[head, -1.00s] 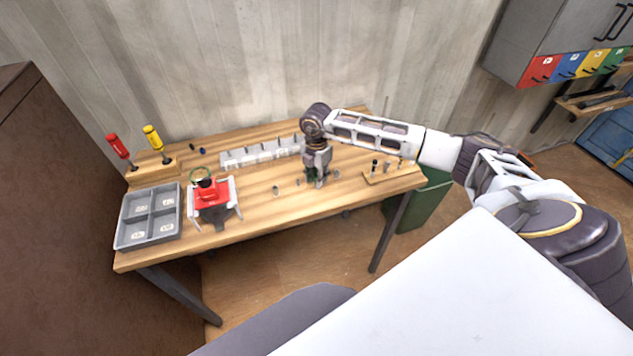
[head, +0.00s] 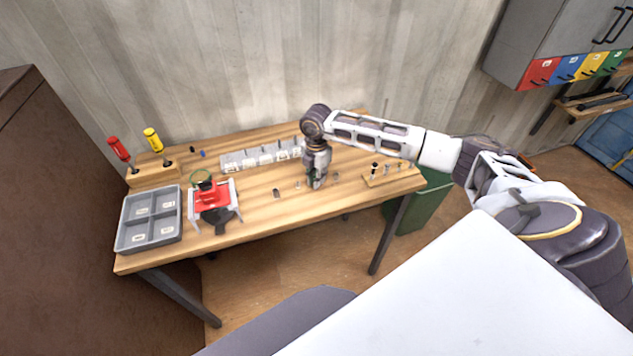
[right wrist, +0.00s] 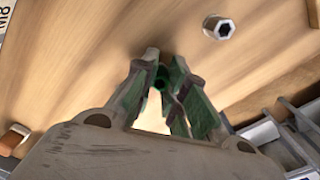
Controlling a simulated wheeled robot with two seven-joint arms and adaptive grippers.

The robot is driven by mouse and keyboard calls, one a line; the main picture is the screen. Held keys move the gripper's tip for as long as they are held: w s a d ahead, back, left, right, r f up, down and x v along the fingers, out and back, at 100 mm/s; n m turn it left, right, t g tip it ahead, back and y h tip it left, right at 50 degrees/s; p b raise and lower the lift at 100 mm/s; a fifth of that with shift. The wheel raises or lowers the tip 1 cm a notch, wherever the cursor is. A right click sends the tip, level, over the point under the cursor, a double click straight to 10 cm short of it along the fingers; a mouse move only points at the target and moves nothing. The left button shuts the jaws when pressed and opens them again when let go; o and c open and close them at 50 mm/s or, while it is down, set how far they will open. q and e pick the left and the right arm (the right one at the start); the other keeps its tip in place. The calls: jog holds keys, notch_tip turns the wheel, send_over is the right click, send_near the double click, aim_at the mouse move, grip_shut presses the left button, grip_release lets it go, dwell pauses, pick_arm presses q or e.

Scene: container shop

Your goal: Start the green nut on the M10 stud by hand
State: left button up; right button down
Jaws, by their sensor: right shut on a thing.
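My right gripper (head: 316,185) points down at the middle of the workbench (head: 250,215), its tips at or just above the wood. In the right wrist view its fingers (right wrist: 160,76) are shut on the green nut (right wrist: 161,80), which shows as a small dark green ring between the tips. In the head view the fingers mostly hide the nut. A small wooden block with several upright studs (head: 395,179) stands at the bench's right end, apart from the gripper. I cannot read which stud is M10. My left gripper is not in view.
A loose grey hex piece (right wrist: 218,28) lies near the fingers. A row of white bins (head: 262,158) stands behind. A red fixture (head: 211,197), a grey divided tray (head: 150,218) and two screwdrivers (head: 119,148) are at left. Bench between gripper and stud block looks mostly clear.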

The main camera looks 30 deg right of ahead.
jog(key=shift+r+p, duration=1.2)
jog(key=shift+r, duration=1)
jog(key=shift+s+f, duration=0.1)
jog(key=shift+f, duration=0.1)
